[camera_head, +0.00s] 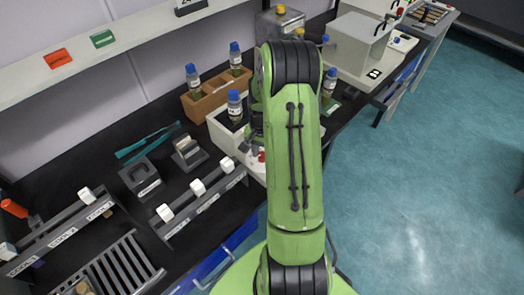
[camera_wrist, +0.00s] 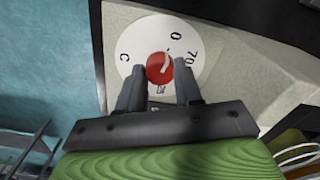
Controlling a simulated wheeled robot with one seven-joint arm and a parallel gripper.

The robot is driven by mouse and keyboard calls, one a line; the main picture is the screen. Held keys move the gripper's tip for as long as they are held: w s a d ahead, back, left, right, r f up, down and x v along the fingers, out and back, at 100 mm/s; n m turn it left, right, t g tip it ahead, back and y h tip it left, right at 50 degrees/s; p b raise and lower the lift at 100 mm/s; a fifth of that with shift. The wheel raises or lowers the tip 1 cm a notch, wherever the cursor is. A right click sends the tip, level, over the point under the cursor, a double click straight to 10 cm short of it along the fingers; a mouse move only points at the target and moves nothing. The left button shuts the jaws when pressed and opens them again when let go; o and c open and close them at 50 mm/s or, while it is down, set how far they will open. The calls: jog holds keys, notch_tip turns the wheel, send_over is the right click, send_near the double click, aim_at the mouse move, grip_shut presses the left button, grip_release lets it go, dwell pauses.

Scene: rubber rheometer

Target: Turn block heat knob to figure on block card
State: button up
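The red block heat knob (camera_wrist: 159,67) sits at the centre of a round white dial (camera_wrist: 133,51) in the wrist view. Its pale pointer line runs toward the dial's upper right, between the marks 0 and 70. A C stands on the left and a small blurred mark below. My gripper (camera_wrist: 159,73) is open, one finger on either side of the knob, with thin gaps seeming to show. In the head view, a bit of the red knob (camera_head: 261,157) shows beside my arm, which hides most of the dial. I cannot tell which card is the block card.
The pale block housing (camera_head: 219,132) holds a blue-capped bottle (camera_head: 235,106). A wooden rack (camera_head: 205,103) with bottles stands behind. An orange card (camera_head: 57,58) and a green card (camera_head: 103,39) are on the shelf, unreadable. Grey racks (camera_head: 203,200) fill the bench's left; open floor lies right.

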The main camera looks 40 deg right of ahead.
jog(key=c, duration=0.3)
jog(key=m, duration=0.4)
jog(key=shift+m+b, duration=0.3)
jog(key=shift+b, duration=0.1)
jog(key=shift+m+b, duration=0.3)
jog(key=shift+m, duration=2.3)
jog(key=o, duration=1)
